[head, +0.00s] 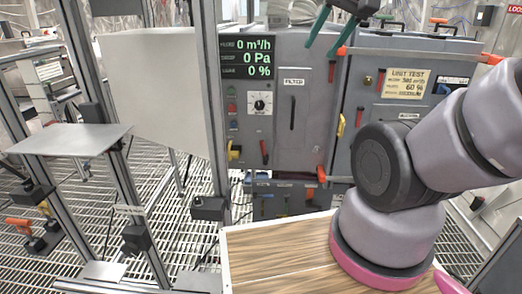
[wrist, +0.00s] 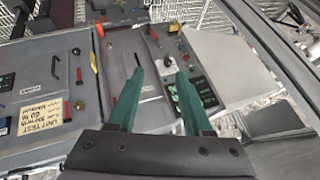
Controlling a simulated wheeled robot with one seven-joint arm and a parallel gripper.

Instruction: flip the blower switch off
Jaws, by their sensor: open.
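The grey control cabinet (head: 275,145) stands in the middle of the head view, with a dial knob (head: 260,103), small coloured buttons (head: 231,106), a yellow lever (head: 234,151) and a red lever (head: 264,151). I cannot read which control is the blower switch. The display (head: 247,57) above reads 0 m³/h, 0 Pa and 0 %. My gripper (head: 320,48) is open and empty, its green fingers at the top, in front of the cabinet's upper part.
A second cabinet (head: 400,95) with a yellow "UNIT TEST" label (head: 405,83) adjoins on the right, with red handles on its edges. A metal frame with a pale panel (head: 157,92) stands at left. A wooden tabletop (head: 280,255) lies in front, above the grated floor.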

